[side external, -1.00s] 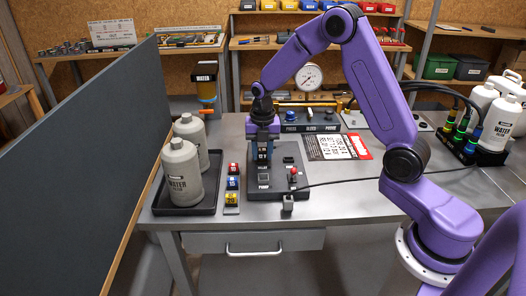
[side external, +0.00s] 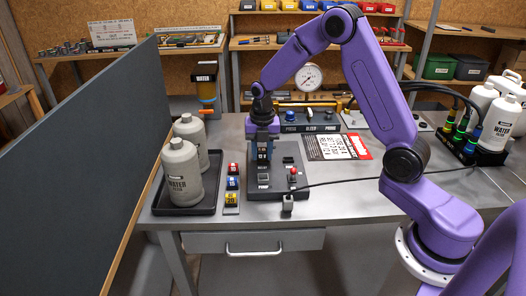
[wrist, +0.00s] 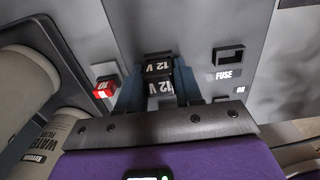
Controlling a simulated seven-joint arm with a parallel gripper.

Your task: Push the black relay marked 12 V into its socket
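The black relay marked 12 V shows in the wrist view (wrist: 158,72) between the two blue fingers of my gripper (wrist: 159,84), which appear shut on it. Its white 12 V lettering shows on two faces. In the side external view my gripper (side external: 264,152) points straight down over the back left part of the dark grey panel (side external: 275,186). The relay's socket is hidden under the relay and fingers, so I cannot tell how deep the relay sits.
A rectangular opening labelled FUSE (wrist: 228,57) is to the right. Red, blue and yellow fuses (side external: 232,183) stand left of the panel. Two grey water bottles (side external: 181,172) stand in a black tray (side external: 205,208). A red-topped switch (side external: 292,172) and a cable are at the panel's right.

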